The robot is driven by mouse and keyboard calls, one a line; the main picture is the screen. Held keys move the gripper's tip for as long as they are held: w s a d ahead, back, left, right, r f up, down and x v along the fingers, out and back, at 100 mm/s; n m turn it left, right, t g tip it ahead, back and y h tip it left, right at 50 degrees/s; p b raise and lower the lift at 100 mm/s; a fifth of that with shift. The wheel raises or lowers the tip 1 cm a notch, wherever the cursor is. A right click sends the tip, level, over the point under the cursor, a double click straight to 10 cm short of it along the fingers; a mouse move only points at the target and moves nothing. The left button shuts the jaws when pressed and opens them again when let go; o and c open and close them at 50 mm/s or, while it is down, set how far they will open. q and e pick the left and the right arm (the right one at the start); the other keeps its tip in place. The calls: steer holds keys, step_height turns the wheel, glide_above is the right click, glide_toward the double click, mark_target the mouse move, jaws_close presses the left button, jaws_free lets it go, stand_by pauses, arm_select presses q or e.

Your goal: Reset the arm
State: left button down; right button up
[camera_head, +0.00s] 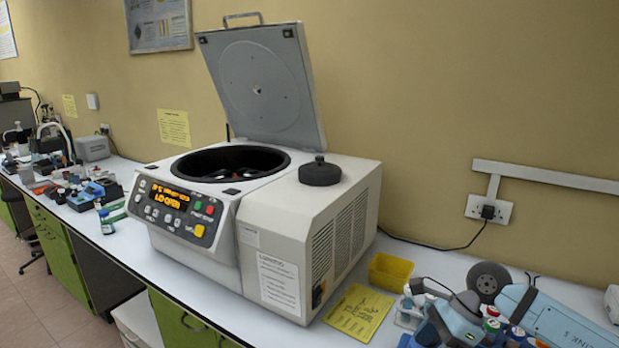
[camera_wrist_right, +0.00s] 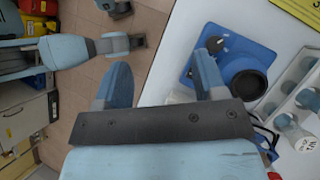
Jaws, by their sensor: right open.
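My right arm comes in from the right edge in the head view. Its gripper (camera_head: 424,308) is low over the right part of the bench, among small labware. In the right wrist view the two blue fingers of my right gripper (camera_wrist_right: 160,72) are wide apart with nothing between them. One finger is over the floor side, the other beside a blue device with a black round top (camera_wrist_right: 245,80). Part of a light blue arm (camera_wrist_right: 60,60), which seems to be my left one, shows at the upper left there; its jaw state is unclear.
A centrifuge (camera_head: 280,215) with its lid (camera_head: 262,85) raised stands mid-bench. A yellow box (camera_head: 390,270) and yellow sheet (camera_head: 358,312) lie between it and my right arm. A rack of vials (camera_wrist_right: 295,105) is right of the gripper. Bottles crowd the bench's far left.

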steer(key=s+a+r+m+t+y+p, duration=0.25)
steer(key=s+a+m+y, duration=0.45)
steer(key=a+m+y, duration=0.45)
arm_select(q)
step_height(320, 180, up, 7)
steer(key=p, duration=0.3)
steer(key=shift+s+a+f+p, duration=0.15)
steer(key=shift+s+f+p, duration=0.05)
steer(key=shift+p, duration=0.15)
arm_select(e)
steer(key=s+d+f+n+t+h, duration=0.4)
steer(key=s+f+n+h, duration=0.3)
steer(key=n, duration=0.9)
steer(key=s+d+f+n+t+h, duration=0.4)
steer(key=s+f+n+h, duration=0.4)
steer(key=f+n, duration=0.5)
steer(key=s+n+t, duration=0.1)
steer(key=n, duration=0.3)
steer(key=shift+d+f+t, duration=0.2)
steer(key=shift+f+t, duration=0.1)
steer(key=shift+t, duration=0.05)
steer(key=shift+s, duration=0.1)
